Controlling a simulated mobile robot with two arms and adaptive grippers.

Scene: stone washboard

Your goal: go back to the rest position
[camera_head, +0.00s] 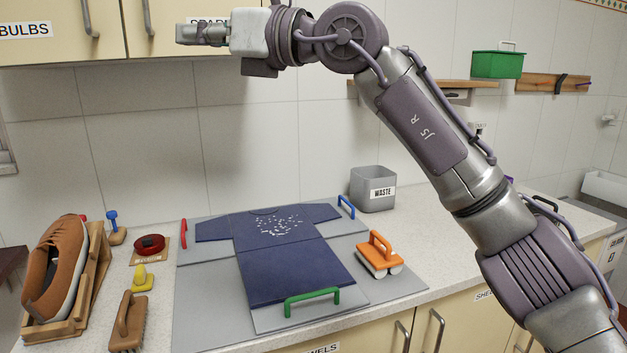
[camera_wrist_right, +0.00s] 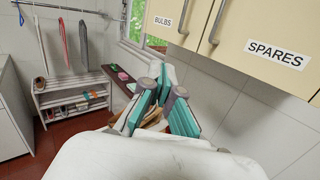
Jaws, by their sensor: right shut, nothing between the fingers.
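My right gripper (camera_head: 192,34) is raised high above the counter at the top of the head view, pointing left. It is in front of the cream wall cabinets (camera_head: 158,22) and partly covers the "SPARES" label. Its fingers are shut with nothing held. In the right wrist view the teal-padded fingers (camera_wrist_right: 164,88) show in the middle, with the cabinet doors (camera_wrist_right: 235,38) at upper right. My right arm (camera_head: 420,125) reaches across from the lower right. My left gripper is not in view.
A dark blue shirt (camera_head: 300,275) lies on a grey folding board (camera_head: 205,305) on the counter. Around it are a brown shoe (camera_head: 52,265), an orange-handled roller (camera_head: 380,255) and a grey waste bin (camera_head: 373,190). A wall shelf holds a green box (camera_head: 497,65). A shoe rack (camera_wrist_right: 75,100) stands beyond.

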